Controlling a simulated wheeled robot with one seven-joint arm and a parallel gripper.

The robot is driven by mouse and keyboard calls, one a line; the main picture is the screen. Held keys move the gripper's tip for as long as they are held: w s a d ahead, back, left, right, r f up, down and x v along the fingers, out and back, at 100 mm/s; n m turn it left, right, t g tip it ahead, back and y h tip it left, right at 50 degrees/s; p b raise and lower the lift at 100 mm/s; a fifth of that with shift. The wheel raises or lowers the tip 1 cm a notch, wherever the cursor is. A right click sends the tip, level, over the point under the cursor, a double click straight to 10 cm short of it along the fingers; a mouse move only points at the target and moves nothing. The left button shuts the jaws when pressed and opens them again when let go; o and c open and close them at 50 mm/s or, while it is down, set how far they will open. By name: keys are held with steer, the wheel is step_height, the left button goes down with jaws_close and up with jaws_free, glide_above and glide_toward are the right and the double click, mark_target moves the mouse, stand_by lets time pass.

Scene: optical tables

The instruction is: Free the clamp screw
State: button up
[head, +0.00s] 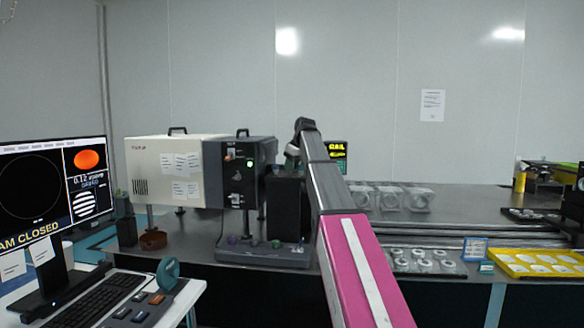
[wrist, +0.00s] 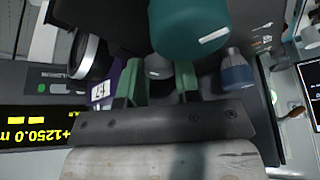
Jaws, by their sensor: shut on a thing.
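My gripper (wrist: 158,88) shows in the wrist view, with two green fingers reaching up from a dark grey plate. A small grey knob (wrist: 157,68), which looks like the clamp screw, sits between the fingers, and the gripper is shut on it. The knob's lower part is hidden between the fingers. A large teal cylinder (wrist: 190,25) is just above it, and a blue-grey knob (wrist: 237,72) is to the right, apart from the fingers. In the head view, my own arm hides the gripper and the screw.
A purple labelled part (wrist: 103,88) and a silver-rimmed ring (wrist: 85,54) lie close left of the fingers. A yellow-lettered display (wrist: 35,126) is further left. In the head view, a white-and-dark instrument box (head: 175,168), clear cases (head: 390,198) and a yellow tray (head: 535,262) crowd the tables.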

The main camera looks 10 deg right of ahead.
steer(key=m+h, duration=0.1)
steer(key=m, duration=0.2)
steer(key=m+t+h, duration=0.1)
steer(key=m, duration=0.2)
steer(key=shift+s+a+m, duration=0.1)
steer(key=shift+a+m, duration=0.1)
steer(key=shift+m, duration=0.1)
steer(key=m+h, duration=0.1)
steer(key=m, duration=0.2)
steer(key=m+h, duration=0.1)
steer(key=m, duration=0.3)
steer(key=shift+a+h, duration=0.15)
steer(key=shift+h, duration=0.25)
steer(key=shift+g, duration=0.3)
steer(key=o, duration=0.9)
steer(key=shift+o, duration=0.2)
steer(key=shift+r, duration=0.1)
steer(key=v, duration=1)
steer(key=shift+s+r, duration=0.2)
steer(key=shift+r, duration=0.05)
